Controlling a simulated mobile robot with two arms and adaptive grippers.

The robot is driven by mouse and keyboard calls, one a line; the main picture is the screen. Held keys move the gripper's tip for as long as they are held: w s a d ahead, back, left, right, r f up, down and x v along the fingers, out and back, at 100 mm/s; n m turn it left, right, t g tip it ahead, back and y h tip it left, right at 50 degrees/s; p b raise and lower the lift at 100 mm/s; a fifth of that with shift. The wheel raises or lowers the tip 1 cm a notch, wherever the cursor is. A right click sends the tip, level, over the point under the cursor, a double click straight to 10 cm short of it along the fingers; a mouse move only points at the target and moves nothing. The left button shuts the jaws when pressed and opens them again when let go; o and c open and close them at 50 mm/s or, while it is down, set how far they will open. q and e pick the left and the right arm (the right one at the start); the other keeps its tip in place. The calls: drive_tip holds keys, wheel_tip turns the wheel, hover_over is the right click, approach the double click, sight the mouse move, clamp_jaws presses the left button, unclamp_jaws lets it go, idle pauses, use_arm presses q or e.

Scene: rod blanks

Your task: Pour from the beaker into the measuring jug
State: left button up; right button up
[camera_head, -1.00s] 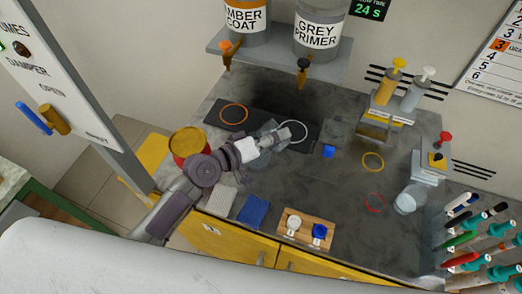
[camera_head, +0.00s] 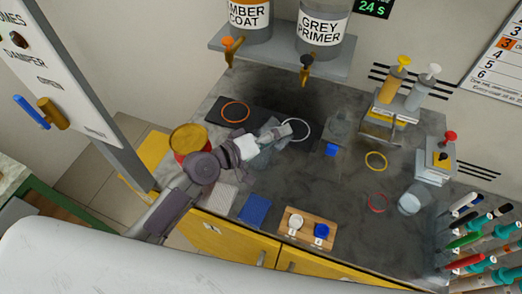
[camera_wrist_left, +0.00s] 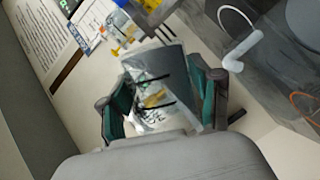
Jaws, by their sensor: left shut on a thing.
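My left gripper (camera_head: 268,148) is over the counter beside the white ring. In the left wrist view its two teal fingers (camera_wrist_left: 165,98) are shut on a clear glass vessel, which I take to be the beaker (camera_wrist_left: 158,75). It appears tilted in that view. What it contains is not clear. In the head view the held beaker is mostly hidden by my gripper. My right gripper is not in view.
Pump bottles (camera_head: 390,82) stand at the back right. A blue cloth (camera_head: 255,209) and wooden holder (camera_head: 306,238) lie in front. Pens crowd the right edge.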

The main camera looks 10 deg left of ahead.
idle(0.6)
use_arm(q)
drive_tip(key=shift+n+b, duration=0.3)
drive_tip(key=shift+b, duration=0.15)
drive_tip(key=shift+f, duration=0.1)
drive_tip(key=shift+n+b, duration=0.3)
drive_tip(key=shift+b, duration=0.15)
drive_tip(key=shift+a+f+h, duration=0.1)
drive_tip(key=shift+h, duration=0.2)
idle(0.4)
drive_tip(key=shift+w+n+b, duration=0.1)
drive_tip(key=shift+n+b, duration=0.2)
drive_tip(key=shift+b, duration=0.2)
idle(0.4)
drive_tip(key=shift+n+b, duration=0.3)
drive_tip(key=shift+b, duration=0.15)
